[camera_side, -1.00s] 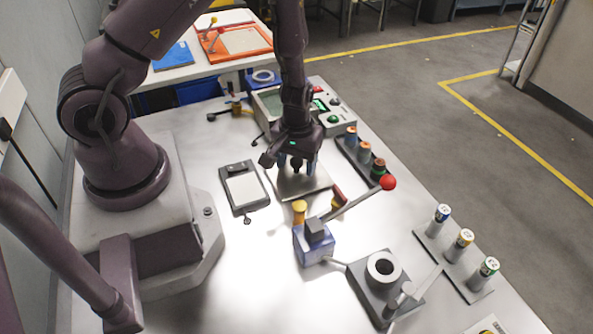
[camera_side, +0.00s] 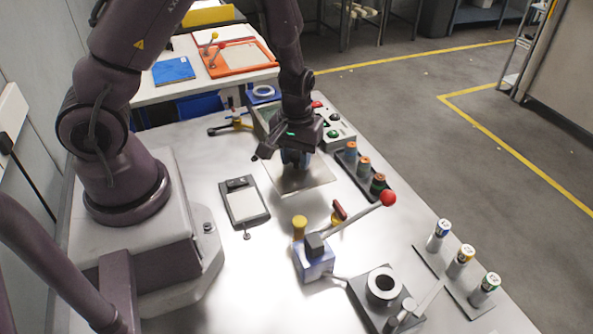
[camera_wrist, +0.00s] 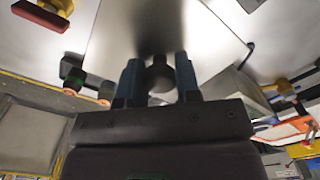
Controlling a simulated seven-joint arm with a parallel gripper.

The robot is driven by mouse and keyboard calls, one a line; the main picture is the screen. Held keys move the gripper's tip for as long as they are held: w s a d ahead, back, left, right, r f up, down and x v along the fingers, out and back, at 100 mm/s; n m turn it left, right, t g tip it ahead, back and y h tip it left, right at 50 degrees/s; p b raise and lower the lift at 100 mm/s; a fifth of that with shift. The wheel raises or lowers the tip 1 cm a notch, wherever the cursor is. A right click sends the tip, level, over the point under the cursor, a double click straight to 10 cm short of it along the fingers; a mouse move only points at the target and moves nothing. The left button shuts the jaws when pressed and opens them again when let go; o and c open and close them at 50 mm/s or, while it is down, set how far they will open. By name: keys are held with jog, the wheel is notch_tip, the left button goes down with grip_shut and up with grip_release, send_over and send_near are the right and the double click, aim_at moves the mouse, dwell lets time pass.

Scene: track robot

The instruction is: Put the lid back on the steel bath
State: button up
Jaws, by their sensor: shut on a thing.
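The lid (camera_side: 308,182) is a flat, shiny steel plate with a dark knob (camera_wrist: 158,75). My gripper (camera_side: 294,160) is shut on that knob, with one blue finger on each side of it in the wrist view (camera_wrist: 157,82). The lid hangs level or nearly so and seems to be above the bench; the height of the gap is hard to tell. The steel bath (camera_side: 261,112) is a box behind my gripper in the side view. My wrist hides much of it, and the lid is apart from it, on the near side.
A control box with a green button (camera_side: 333,134) stands beside the bath. A rack of orange-topped vials (camera_side: 363,163) is close right of the lid. A flat grey device (camera_side: 244,204) lies left. A blue block with a red-balled lever (camera_side: 388,198) stands in front.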

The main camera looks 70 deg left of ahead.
aim_at(294, 152)
jog(key=r, duration=0.3)
jog(key=shift+s+a+r, duration=0.1)
jog(key=shift+a+r, duration=0.25)
jog(key=shift+r, duration=0.05)
jog(key=w+a+r, duration=0.2)
jog(key=a+r, duration=0.1)
jog(key=a, duration=0.6)
jog(key=w+a+r, duration=0.2)
jog(key=w+a, duration=0.1)
jog(key=a, duration=0.6)
notch_tip(294, 152, down, 6)
jog(key=shift+s+f, duration=0.15)
jog(key=shift+f, duration=0.1)
jog(key=shift+d+f, duration=0.1)
jog(key=shift+f, duration=0.4)
dwell(1.0)
jog(key=o, duration=1.5)
